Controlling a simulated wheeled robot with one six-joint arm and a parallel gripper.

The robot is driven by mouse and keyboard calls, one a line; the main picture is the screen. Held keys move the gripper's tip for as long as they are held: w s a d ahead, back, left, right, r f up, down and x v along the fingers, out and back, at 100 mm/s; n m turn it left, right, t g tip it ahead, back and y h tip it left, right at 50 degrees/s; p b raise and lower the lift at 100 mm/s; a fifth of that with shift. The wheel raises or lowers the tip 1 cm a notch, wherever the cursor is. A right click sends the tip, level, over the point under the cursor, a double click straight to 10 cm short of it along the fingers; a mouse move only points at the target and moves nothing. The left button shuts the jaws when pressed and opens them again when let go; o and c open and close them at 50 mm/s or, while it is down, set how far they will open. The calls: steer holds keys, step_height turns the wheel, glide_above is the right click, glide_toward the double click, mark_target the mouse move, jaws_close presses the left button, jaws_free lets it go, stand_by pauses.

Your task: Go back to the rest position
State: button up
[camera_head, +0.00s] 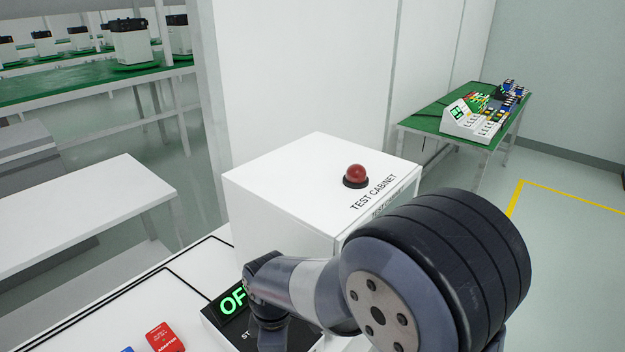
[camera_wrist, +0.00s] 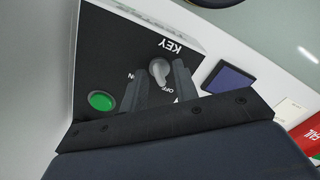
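In the wrist view my gripper (camera_wrist: 157,82) has its two dark fingers apart, one on each side of a grey key knob (camera_wrist: 158,70). Gaps show between the knob and the fingers, and nothing is held. The knob sits on a black panel (camera_wrist: 110,50) marked KEY, ON and OFF, beside a green round button (camera_wrist: 101,101). In the head view my arm covers the gripper and much of a black control box (camera_head: 222,325) with green letters starting "OF". The box stands in front of the white test cabinet (camera_head: 280,205).
A red lamp or button (camera_head: 355,175) tops the cabinet, close to my arm. A red adapter block (camera_head: 165,338) lies on the white table at lower left. A blue rectangle (camera_wrist: 228,80) and a red FAIL label (camera_wrist: 312,138) are right of the panel. Open floor (camera_head: 570,240) lies at right.

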steer(key=m, duration=0.4)
steer(key=shift+r, duration=0.2)
steer(key=m, duration=0.4)
steer(key=shift+m, duration=0.3)
steer(key=m, duration=0.8)
steer(key=shift+r+m, duration=0.25)
steer(key=shift+m, duration=0.15)
steer(key=shift+r, duration=1.05)
